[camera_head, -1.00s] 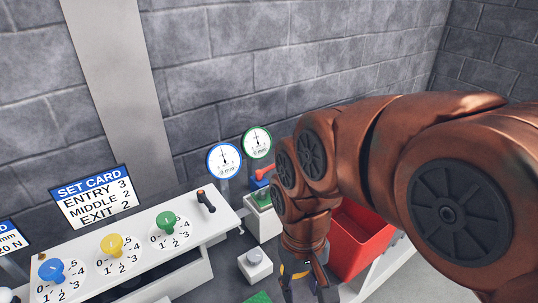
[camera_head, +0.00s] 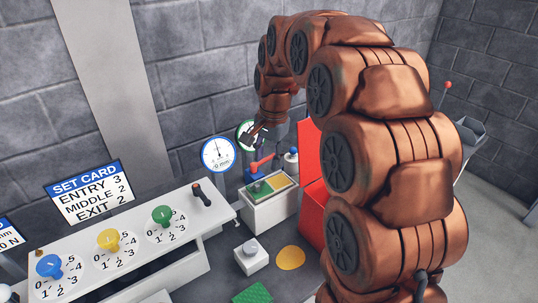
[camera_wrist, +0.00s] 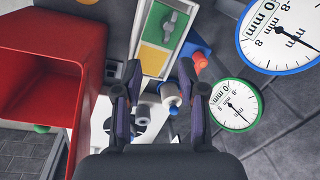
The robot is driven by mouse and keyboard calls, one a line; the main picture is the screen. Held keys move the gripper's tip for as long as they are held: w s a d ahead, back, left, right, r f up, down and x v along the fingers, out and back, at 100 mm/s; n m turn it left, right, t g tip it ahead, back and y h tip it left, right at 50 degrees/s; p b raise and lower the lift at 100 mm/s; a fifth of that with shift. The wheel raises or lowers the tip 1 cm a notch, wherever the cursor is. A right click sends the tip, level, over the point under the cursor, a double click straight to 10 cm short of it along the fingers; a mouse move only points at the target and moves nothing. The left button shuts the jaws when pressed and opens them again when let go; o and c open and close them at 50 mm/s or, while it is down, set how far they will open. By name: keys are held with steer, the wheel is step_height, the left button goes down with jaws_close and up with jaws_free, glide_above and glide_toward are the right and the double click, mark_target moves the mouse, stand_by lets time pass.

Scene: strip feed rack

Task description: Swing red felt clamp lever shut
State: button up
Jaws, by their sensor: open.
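The red clamp lever (camera_head: 262,162) sits on a blue block at the back of a white box (camera_head: 270,211) with green and yellow pads on top. It slants up to the right in the head view. The red lever (camera_wrist: 201,61) also shows in the wrist view, its end near the right finger. My gripper (camera_head: 256,136) is in front of the green-rimmed dial, above the lever. In the wrist view my gripper (camera_wrist: 162,100) is open with nothing held. The lever's far end and pivot are hard to make out.
A red bin (camera_head: 312,205) stands right of the white box. A blue-rimmed dial (camera_head: 218,154) and a green-rimmed dial (camera_wrist: 234,104) stand behind. A white-and-blue post (camera_head: 291,160) is beside the lever. The panel with knobs (camera_head: 109,239) is at left; a yellow disc (camera_head: 290,257) lies in front.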

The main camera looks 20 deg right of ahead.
mark_target(269, 156)
steer(key=w+d+m+t, duration=0.1)
steer(key=w+d+m, duration=0.4)
steer(key=w, duration=0.4)
steer(key=shift+n, duration=0.5)
steer(key=shift+w+d+f+p, duration=0.1)
steer(key=shift+w+f+p, duration=0.25)
steer(key=shift+f, duration=1.05)
steer(key=shift+w+d+f+p, duration=0.15)
steer(key=shift+f+p, duration=0.3)
steer(key=shift+f, duration=1)
steer(key=shift+w+a+f+p, duration=0.1)
steer(key=shift+w+f+p, duration=0.3)
steer(key=shift+f, duration=1)
steer(key=shift+d, duration=0.1)
jaws_close()
